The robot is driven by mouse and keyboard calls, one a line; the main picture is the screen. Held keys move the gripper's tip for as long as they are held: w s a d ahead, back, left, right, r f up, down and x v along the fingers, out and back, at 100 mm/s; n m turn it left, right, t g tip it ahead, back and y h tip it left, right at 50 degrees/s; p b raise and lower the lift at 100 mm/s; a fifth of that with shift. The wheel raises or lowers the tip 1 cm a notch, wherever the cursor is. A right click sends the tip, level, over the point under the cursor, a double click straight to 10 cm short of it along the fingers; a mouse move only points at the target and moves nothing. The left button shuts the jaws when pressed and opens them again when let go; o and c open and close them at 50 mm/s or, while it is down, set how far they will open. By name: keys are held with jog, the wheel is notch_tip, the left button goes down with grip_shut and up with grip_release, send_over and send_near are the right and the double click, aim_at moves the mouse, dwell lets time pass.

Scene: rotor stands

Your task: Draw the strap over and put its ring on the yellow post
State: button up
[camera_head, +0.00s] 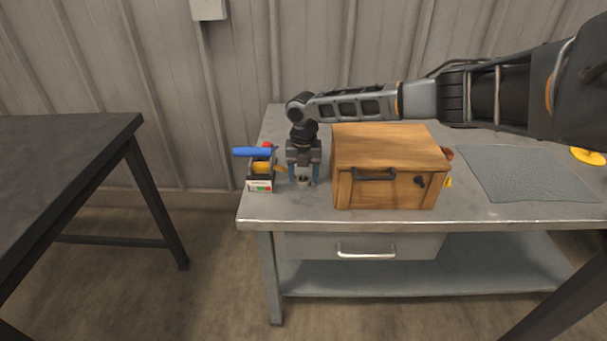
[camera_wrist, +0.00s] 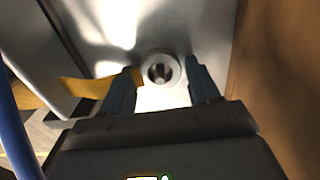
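A yellow strap (camera_wrist: 75,92) runs in from the left in the wrist view and passes behind my left finger toward a pale grey ring (camera_wrist: 147,68) with a dark centre. My gripper (camera_head: 303,181) points down at the bench's left part, left of the wooden box. In the wrist view its fingers (camera_wrist: 162,82) stand apart on either side of the ring, with gaps visible. I cannot tell whether strap and ring join. No yellow post is clearly identifiable; a small yellow piece (camera_head: 448,182) shows right of the box.
The wooden box (camera_head: 385,190) with a dark handle stands close right of my gripper. A grey mat (camera_head: 525,178) and yellow disc (camera_head: 588,157) lie right. A dark table (camera_head: 60,150) stands left.

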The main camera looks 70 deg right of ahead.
jog(key=c, duration=0.6)
jog(key=shift+c, duration=0.2)
jog(key=shift+r, duration=0.1)
jog(key=shift+r+p, duration=2.6)
jog(key=shift+r, duration=0.3)
